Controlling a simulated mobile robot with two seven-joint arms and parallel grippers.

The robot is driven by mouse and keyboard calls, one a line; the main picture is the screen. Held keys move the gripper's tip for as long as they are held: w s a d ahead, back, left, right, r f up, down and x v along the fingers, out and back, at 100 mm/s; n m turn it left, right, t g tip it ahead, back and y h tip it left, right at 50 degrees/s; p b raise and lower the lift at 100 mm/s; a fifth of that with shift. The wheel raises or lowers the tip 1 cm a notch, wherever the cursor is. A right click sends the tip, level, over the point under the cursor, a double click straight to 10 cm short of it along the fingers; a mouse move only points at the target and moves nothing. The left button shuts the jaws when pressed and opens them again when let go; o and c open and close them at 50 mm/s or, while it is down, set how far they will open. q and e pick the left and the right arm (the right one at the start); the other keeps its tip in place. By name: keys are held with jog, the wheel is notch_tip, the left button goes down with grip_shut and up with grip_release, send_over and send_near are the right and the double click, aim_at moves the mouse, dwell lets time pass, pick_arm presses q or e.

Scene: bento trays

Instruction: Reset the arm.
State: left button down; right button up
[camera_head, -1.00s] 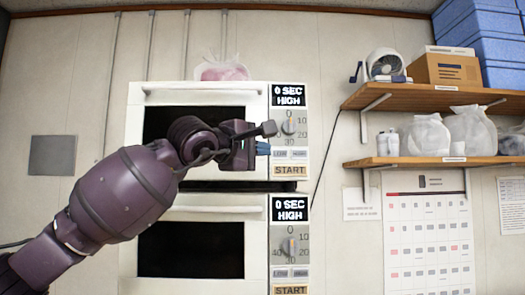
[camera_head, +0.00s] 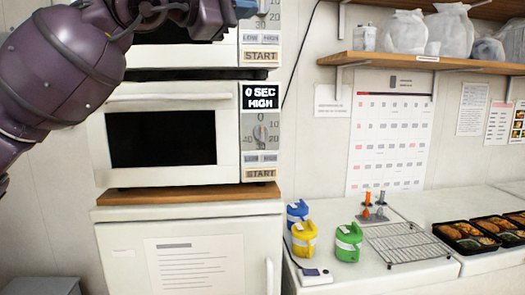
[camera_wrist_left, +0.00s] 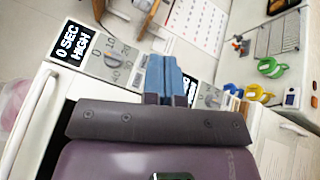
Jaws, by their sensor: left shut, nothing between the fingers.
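My left gripper (camera_wrist_left: 164,78) shows in the left wrist view with its blue fingers together and nothing between them. In the head view my purple left arm comes in at the upper left, and the gripper end sits at the top edge, in front of the upper microwave's panel (camera_head: 262,30). The gripper is partly cut off there. In the wrist view the upper microwave's panel (camera_wrist_left: 108,58) lies left of the fingers, with "0 SEC HIGH" on its display. My right gripper is not in view.
The lower microwave (camera_head: 165,92) stands shut on a white cabinet (camera_head: 215,225). Blue (camera_head: 297,211), yellow (camera_head: 304,240) and green (camera_head: 348,243) containers, a wire rack (camera_head: 405,243) and filled bento trays (camera_head: 465,237) are on the right counter. Shelves (camera_head: 420,64) hang above.

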pick_arm(q)
jog(key=s+d+r+n+g+h, duration=0.1)
jog(key=s+d+n+g+h, duration=0.2)
jog(key=s+g+h, duration=0.4)
jog(key=w+a+f+m+t+y, duration=0.35)
jog(key=a+f+m+t, duration=0.2)
jog(key=f+m, duration=0.5)
jog(key=w+a+f+m+t+y, duration=0.35)
jog(key=w+f+m+t, duration=0.2)
jog(key=f+m, duration=0.5)
jog(key=w+a+f+m+t+y, duration=0.35)
jog(key=a+f+m+t, duration=0.2)
jog(key=f+m, duration=0.5)
jog(key=s+a+f+n+g+y, duration=0.1)
jog(key=s+a+f+n+y, duration=0.2)
jog(key=f, duration=0.8)
jog(key=a+f+n+g+y, duration=0.2)
jog(key=f+n+y, duration=0.3)
jog(key=f, duration=0.5)
jog(key=s+a+f+n+g+y, duration=0.1)
jog(key=s+a+f+n+g, duration=0.2)
jog(key=s+f, duration=1.1)
jog(key=s+a+f+n+g+y, duration=0.2)
jog(key=s+a+f+n+g, duration=0.2)
jog(key=s+f, duration=1.1)
jog(key=shift+a+f+n, duration=0.4)
jog(key=shift+f+n, duration=0.05)
jog(key=shift+n, duration=0.1)
